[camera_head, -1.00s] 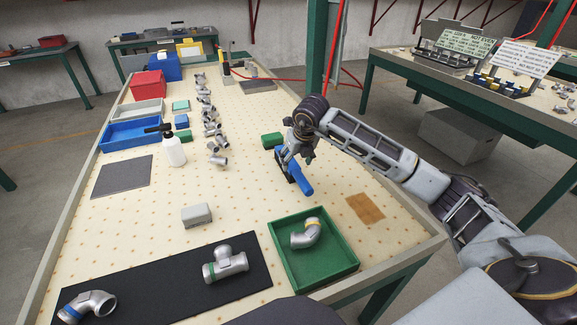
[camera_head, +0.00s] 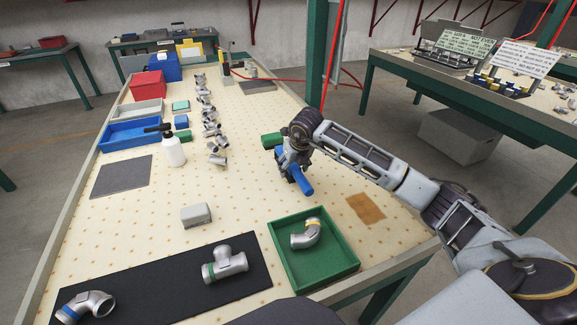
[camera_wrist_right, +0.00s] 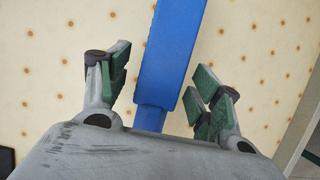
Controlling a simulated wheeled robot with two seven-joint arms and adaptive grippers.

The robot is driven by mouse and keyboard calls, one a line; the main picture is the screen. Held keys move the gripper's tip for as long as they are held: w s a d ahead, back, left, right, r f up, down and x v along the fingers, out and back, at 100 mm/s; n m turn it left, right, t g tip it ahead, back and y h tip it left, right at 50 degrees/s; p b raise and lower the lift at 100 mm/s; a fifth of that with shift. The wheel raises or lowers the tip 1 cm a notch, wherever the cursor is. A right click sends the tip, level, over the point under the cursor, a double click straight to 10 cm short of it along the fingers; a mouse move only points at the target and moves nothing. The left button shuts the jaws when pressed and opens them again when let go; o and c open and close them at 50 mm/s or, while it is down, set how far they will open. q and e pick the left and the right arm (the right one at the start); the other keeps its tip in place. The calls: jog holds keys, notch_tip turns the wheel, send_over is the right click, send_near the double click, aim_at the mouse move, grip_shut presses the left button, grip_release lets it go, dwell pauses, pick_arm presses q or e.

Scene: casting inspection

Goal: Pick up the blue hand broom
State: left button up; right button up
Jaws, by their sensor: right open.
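My right gripper (camera_head: 290,165) is over the broom, pointing down. In the right wrist view the blue handle (camera_wrist_right: 172,55) runs between the two green-padded fingers of the open right gripper (camera_wrist_right: 164,85), with a gap on each side. The handle's narrower part goes out of sight beneath the gripper body. My left gripper is not in view.
A green tray (camera_head: 350,277) with a pipe elbow (camera_head: 306,234) stands nearer me. A small green block (camera_head: 271,140) lies just beyond the broom. A brown square patch (camera_head: 366,208) is to the right.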

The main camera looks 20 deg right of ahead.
aim_at(293, 165)
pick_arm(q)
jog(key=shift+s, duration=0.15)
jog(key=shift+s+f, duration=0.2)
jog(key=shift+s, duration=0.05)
pick_arm(e)
jog(key=c, duration=1.3)
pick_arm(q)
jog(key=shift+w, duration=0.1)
pick_arm(e)
jog(key=shift+r, duration=0.1)
jog(key=shift+r, duration=0.4)
notch_tip(293, 165, up, 8)
jog(key=shift+r+p, duration=0.15)
jog(key=shift+p, duration=0.35)
jog(key=shift+r, duration=0.35)
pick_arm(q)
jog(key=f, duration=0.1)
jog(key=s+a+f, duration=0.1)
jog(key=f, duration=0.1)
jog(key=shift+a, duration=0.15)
